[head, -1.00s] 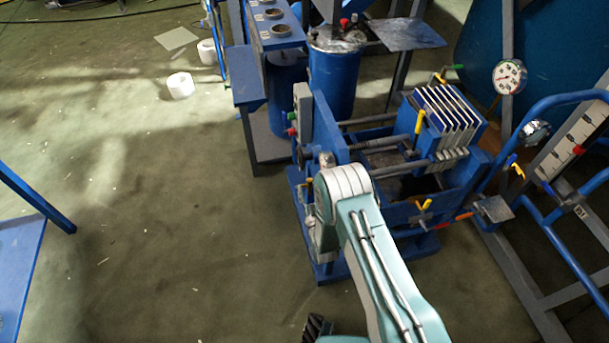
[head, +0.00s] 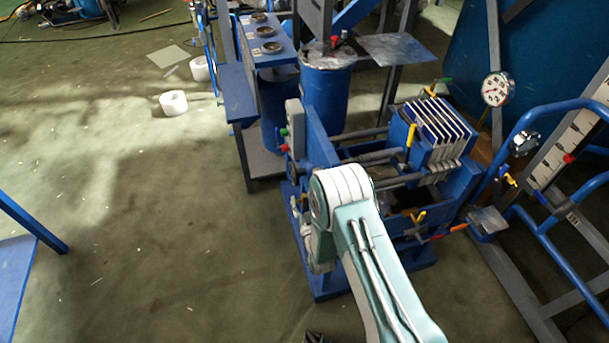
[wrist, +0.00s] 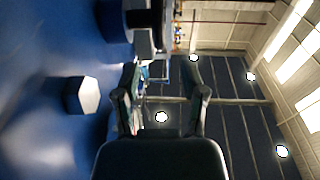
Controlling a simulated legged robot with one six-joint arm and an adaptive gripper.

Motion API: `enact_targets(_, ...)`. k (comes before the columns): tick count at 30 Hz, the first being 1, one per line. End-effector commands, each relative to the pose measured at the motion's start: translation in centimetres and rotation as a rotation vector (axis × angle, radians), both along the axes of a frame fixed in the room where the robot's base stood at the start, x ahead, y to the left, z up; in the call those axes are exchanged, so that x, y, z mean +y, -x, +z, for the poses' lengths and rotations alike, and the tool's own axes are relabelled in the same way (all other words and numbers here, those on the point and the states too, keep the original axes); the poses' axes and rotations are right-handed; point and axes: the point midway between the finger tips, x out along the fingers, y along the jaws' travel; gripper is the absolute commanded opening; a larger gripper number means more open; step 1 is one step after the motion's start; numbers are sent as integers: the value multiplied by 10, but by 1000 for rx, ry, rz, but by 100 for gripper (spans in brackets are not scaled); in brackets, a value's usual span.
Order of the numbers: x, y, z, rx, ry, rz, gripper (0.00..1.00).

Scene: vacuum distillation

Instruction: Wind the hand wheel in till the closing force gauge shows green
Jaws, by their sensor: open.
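The blue press (head: 318,150) stands right of centre in the head view, with its pack of plates (head: 447,118) between rails. No hand wheel can be made out; my arm (head: 345,200) covers part of the press's near left end. A round white dial gauge (head: 497,89) stands at the right; I cannot tell if it is the closing force gauge or read its colour. In the wrist view my gripper (wrist: 160,78) is open and empty, fingers apart. A pale six-sided boss (wrist: 89,96) on a blue surface (wrist: 45,60) is left of the fingers, apart from them.
A blue drum (head: 328,98) and a blue bench (head: 237,93) stand behind the press. Blue tube rails (head: 555,235) are at the right. White rolls (head: 173,103) lie on the floor. The floor (head: 150,220) left of the press is mostly clear.

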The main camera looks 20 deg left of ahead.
Motion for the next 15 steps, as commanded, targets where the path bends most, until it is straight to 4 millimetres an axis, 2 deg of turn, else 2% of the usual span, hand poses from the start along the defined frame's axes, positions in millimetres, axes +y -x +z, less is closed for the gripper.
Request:
enact_targets(1,0,-1,10,28,17,0,54)
enact_targets(3,0,-1,16,66,41,0,54)
enact_targets(8,0,-2,20,103,63,0,54)
enact_targets(15,18,-31,20,101,62,0,54)
